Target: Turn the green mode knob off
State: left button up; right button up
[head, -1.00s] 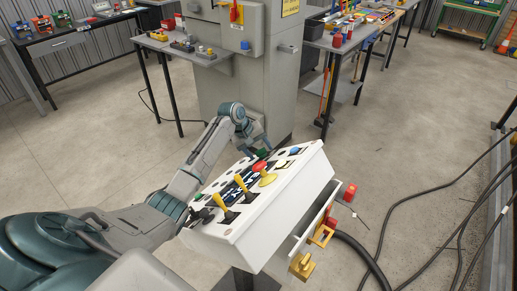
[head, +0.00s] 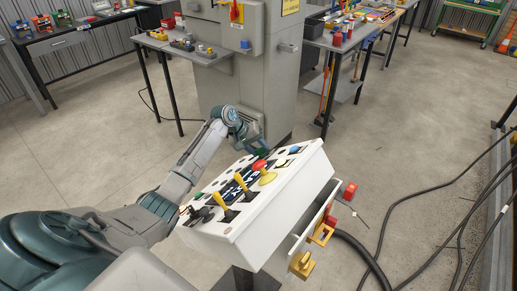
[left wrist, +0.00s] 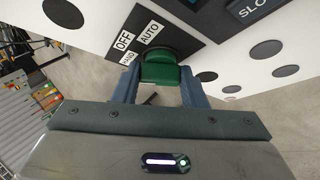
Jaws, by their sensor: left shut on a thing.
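The green mode knob (left wrist: 160,70) sits on a black plate (left wrist: 150,38) lettered OFF, HAND and AUTO in the left wrist view. My left gripper (left wrist: 158,88) has one finger on each side of the knob and is shut on it. I cannot tell which label the knob points to. In the head view my left gripper (head: 258,146) reaches down to the far edge of the white control box (head: 285,192) and partly hides the knob there. My right gripper is not in view.
The box's sloped top bears two yellow levers (head: 241,183), a red button (head: 259,165) and a yellow button (head: 267,178). A grey cabinet (head: 275,70) stands behind. Black cables (head: 445,215) lie on the floor at right. Open floor lies to the left.

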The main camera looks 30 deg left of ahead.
pick_arm(q)
jog(key=m+b, duration=0.1)
jog(key=m+h+b, duration=0.1)
jog(key=m, duration=0.1)
jog(key=shift+a+f+t, duration=0.15)
jog(key=shift+f+t, duration=0.1)
jog(key=shift+t, duration=0.15)
jog(key=shift+m+h+b, duration=0.7)
jog(key=shift+m+b, duration=0.1)
jog(key=shift+b, duration=0.25)
jog(key=shift+r+m+b, duration=0.2)
jog(key=shift+m+b, duration=0.2)
jog(key=shift+m, duration=0.1)
jog(key=shift+h, duration=0.3)
jog(key=o, duration=1)
jog(key=shift+a, duration=0.1)
